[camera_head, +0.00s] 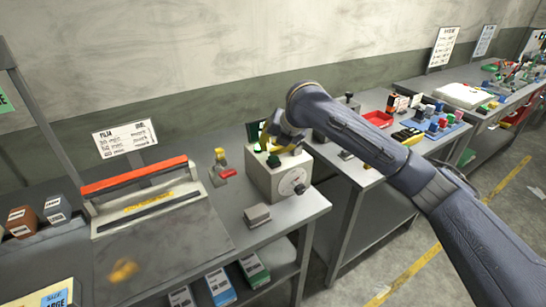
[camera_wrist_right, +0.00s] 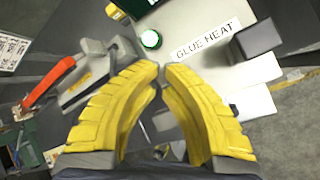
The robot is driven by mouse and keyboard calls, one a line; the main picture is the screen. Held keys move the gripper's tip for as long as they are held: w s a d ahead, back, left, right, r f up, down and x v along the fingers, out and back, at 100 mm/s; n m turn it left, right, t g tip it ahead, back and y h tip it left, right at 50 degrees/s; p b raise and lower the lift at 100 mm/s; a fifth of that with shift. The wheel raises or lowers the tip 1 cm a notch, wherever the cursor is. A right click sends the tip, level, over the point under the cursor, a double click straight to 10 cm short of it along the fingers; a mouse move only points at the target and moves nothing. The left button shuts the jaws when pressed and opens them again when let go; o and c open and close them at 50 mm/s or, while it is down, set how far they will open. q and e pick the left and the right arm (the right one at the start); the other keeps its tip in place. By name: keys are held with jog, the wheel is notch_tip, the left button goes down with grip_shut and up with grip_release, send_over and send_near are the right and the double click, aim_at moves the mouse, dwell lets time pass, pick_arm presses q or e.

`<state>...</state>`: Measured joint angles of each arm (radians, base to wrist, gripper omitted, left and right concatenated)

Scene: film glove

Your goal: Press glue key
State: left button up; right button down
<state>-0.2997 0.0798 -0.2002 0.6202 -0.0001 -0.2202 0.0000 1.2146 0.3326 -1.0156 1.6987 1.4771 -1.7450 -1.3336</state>
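The tips appear just below the green key in the picture; contact cannot be told. My left gripper is not in view.
A film sealer with a red bar (camera_head: 135,174) stands to the left of the box. A small grey block (camera_head: 257,214) lies in front of the box. A second bench to the right holds a red tray (camera_head: 377,119) and several small items.

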jog(key=shift+f, duration=0.5)
dwell(0.5)
jog(key=shift+r, duration=0.6)
jog(key=shift+r, duration=3)
